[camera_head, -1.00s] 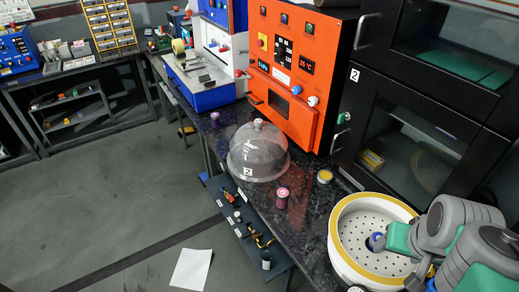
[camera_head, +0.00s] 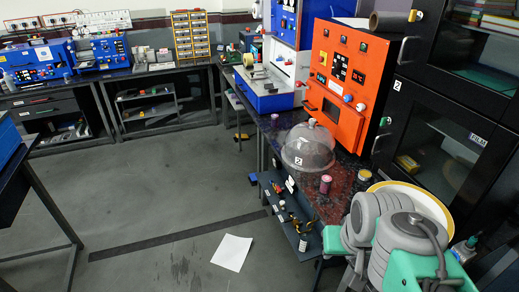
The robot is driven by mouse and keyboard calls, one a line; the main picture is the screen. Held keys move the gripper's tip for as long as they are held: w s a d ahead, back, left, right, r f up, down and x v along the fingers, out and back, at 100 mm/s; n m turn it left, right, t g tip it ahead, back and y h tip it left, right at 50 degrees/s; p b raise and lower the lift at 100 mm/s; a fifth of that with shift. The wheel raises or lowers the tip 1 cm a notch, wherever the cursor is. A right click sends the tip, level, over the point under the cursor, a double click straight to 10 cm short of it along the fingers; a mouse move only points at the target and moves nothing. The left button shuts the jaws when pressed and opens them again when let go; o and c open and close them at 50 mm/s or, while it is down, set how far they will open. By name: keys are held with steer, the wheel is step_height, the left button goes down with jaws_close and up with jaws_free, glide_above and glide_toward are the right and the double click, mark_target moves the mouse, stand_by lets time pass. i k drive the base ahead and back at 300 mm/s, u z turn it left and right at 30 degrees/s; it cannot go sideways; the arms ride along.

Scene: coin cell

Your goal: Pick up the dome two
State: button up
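The clear dome (camera_head: 309,148) with a pale knob on top and a "2" label stands on the dark speckled bench (camera_head: 345,170), in front of the orange machine. My grey and green arm is folded at the lower right, well apart from the dome. My gripper's fingers cannot be made out, so whether it is open or shut does not show.
The orange machine (camera_head: 350,85) stands behind the dome. A pink cylinder (camera_head: 325,184) and a small yellow-topped jar (camera_head: 364,176) are near it. A white, yellow-rimmed round vessel (camera_head: 440,208) is partly behind my arm. A paper sheet (camera_head: 232,252) lies on the open floor.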

mark_target(309, 147)
steer(key=u, duration=0.65)
steer(key=i, duration=0.8)
steer(key=u, duration=0.6)
steer(key=i, duration=1.05)
steer(key=z, duration=0.85)
steer(key=i, duration=1.1)
steer(key=z, duration=0.9)
